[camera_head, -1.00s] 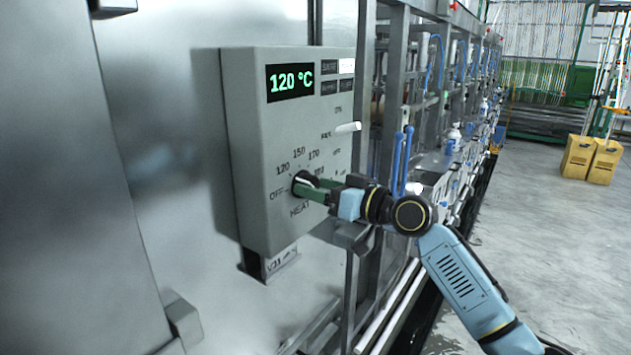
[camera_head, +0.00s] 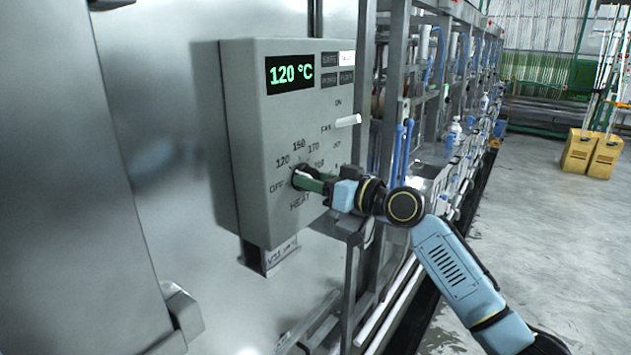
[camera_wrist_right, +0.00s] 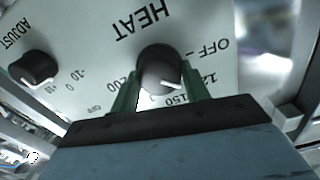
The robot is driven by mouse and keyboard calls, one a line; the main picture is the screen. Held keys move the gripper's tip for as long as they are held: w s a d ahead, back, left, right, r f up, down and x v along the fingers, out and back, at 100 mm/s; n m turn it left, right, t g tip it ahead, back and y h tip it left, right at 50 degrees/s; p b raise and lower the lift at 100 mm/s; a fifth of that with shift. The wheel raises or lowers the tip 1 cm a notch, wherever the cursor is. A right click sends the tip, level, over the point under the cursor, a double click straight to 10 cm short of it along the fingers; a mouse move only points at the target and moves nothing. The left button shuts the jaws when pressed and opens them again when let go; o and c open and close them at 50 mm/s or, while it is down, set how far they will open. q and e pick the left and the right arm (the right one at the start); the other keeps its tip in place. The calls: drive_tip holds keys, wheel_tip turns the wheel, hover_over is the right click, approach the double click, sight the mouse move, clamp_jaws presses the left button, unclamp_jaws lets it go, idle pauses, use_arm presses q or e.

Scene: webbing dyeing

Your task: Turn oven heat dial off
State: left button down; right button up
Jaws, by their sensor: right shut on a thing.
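The heat dial (camera_head: 299,174) is a round dark knob low on the front of a grey control box (camera_head: 262,130). Its scale runs from OFF through 120, 150 and 170 upward. In the right wrist view the dial (camera_wrist_right: 160,70) shows a white pointer line directed toward the 120 to 150 side, away from OFF. My right gripper (camera_head: 305,181) is shut on the dial, with a green finger on each side of it in the right wrist view (camera_wrist_right: 160,82). The fingers hide part of the dial in the head view. My left gripper is not in view.
The display (camera_head: 290,74) reads 120 °C. A white fan lever (camera_head: 347,121) sticks out above my right gripper. A black adjust knob (camera_wrist_right: 33,68) is beside the dial. A metal frame (camera_head: 367,150) with blue handles stands close to my right arm.

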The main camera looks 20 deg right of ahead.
drive_tip(key=shift+n+b, duration=4.4)
drive_tip(key=shift+b, duration=0.6)
drive_tip(key=shift+s, duration=0.1)
drive_tip(key=o, duration=1)
